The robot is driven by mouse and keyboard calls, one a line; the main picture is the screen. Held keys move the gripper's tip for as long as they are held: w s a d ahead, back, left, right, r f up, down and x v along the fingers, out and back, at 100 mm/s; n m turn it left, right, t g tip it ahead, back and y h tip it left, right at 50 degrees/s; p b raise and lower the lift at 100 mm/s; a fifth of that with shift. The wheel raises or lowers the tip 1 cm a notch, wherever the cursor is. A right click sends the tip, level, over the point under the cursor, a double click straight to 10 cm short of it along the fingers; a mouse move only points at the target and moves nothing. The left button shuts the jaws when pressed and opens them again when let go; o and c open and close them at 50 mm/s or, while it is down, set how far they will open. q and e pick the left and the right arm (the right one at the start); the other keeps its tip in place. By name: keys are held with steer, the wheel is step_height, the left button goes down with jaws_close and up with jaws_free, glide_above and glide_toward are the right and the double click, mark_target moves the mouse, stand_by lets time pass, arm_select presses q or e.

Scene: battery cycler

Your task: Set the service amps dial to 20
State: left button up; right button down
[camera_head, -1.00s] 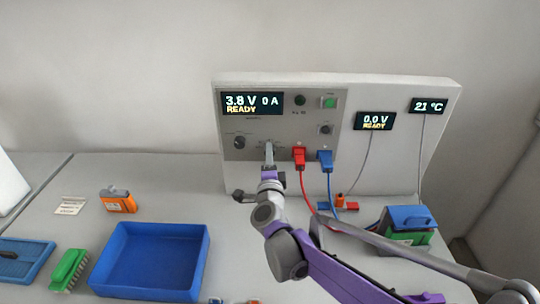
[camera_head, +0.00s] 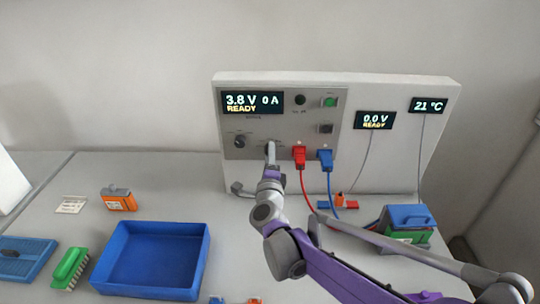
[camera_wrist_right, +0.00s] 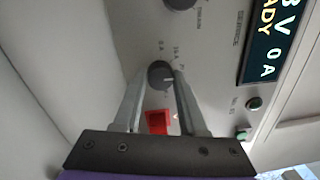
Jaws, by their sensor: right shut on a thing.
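The grey cycler panel (camera_head: 285,112) stands at the back, with a display (camera_head: 253,103) reading 3.8 V, 0 A, READY. One dark round dial (camera_head: 239,142) sits at the panel's lower left; it shows at the top of the wrist view (camera_wrist_right: 180,3). My right gripper (camera_head: 270,150) is at a second dial to its right, which its fingers cover in the head view. In the right wrist view this dark dial (camera_wrist_right: 160,74) sits between the two fingertips, and my gripper is shut on it. Its small scale marks are too blurred to read surely. My left gripper is not in view.
A red plug (camera_head: 299,157) and a blue plug (camera_head: 325,160) with cables sit close right of the held dial. A blue-topped battery (camera_head: 410,218) stands at right.

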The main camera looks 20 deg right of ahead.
steer(key=shift+c, duration=2.3)
jaws_free()
steer(key=v, duration=1)
steer(key=shift+s+a+b, duration=0.2)
steer(key=shift+s+b, duration=0.2)
